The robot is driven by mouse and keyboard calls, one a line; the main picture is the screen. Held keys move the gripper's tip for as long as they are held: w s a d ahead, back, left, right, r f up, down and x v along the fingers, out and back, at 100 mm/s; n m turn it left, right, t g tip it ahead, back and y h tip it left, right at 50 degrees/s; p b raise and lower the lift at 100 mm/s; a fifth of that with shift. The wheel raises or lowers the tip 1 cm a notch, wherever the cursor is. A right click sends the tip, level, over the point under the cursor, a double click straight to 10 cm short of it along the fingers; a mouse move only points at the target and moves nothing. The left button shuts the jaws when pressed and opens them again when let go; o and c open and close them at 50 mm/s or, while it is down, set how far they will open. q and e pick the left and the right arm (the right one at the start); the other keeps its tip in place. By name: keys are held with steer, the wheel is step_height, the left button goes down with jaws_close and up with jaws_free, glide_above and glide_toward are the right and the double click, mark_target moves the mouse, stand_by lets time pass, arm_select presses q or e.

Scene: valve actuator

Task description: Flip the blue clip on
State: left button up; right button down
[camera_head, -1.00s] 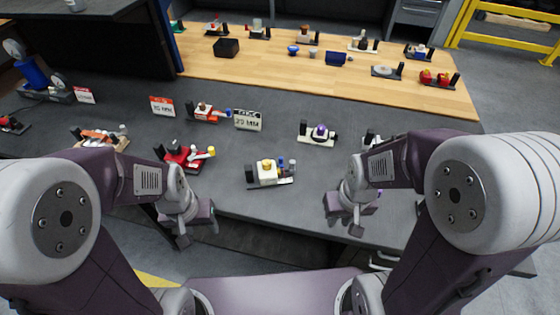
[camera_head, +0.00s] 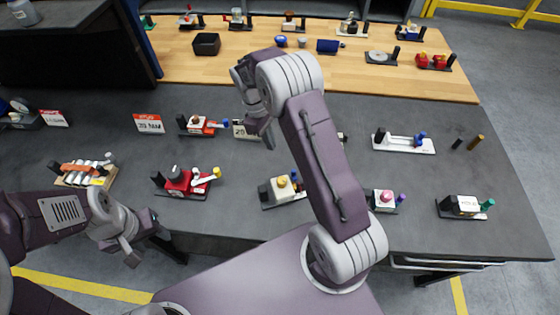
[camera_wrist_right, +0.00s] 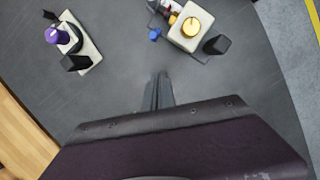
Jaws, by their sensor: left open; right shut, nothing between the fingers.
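Blue parts show on several devices, and I cannot tell which is the task's clip. A white block with a yellow knob (camera_head: 282,187) has a small blue part beside it, partly behind my right arm. In the right wrist view the blue part (camera_wrist_right: 154,34) lies beside that white block (camera_wrist_right: 190,25). A red and white device (camera_head: 202,125) has a blue end (camera_head: 225,123). A white bracket (camera_head: 404,144) carries a blue piece (camera_head: 421,135). My right gripper (camera_head: 266,138) is shut and empty above the dark table, behind the yellow-knob device. My left gripper (camera_head: 130,248) is open off the front edge.
A red device with a yellow tip (camera_head: 187,183) stands left of centre. A pink-knob device (camera_head: 384,201) and a white-block device (camera_head: 464,206) stand at the right. A sign (camera_head: 149,124) stands at the left. A wooden bench (camera_head: 360,82) with small devices lies behind.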

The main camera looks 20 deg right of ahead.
mark_target(294, 175)
steer(key=p+x, duration=0.2)
steer(key=x, duration=0.7)
steer(key=shift+w, duration=0.1)
steer(key=shift+s+d+f+p, duration=0.2)
steer(key=shift+s+d+p, duration=0.25)
steer(key=shift+s, duration=0.1)
steer(key=shift+s+d+f+p, duration=0.25)
steer(key=shift+s+d+p, duration=0.1)
steer(key=shift+s+d, duration=0.45)
steer(key=shift+s, duration=0.3)
arm_select(q)
steer(key=r, duration=0.3)
steer(key=shift+w+a+r, duration=0.15)
steer(key=shift+w+r, duration=0.05)
steer(key=shift+r, duration=0.1)
arm_select(e)
steer(key=shift+f, duration=0.1)
arm_select(q)
steer(key=shift+w, duration=0.15)
arm_select(e)
steer(key=shift+w+a, duration=0.1)
steer(key=shift+w, duration=0.05)
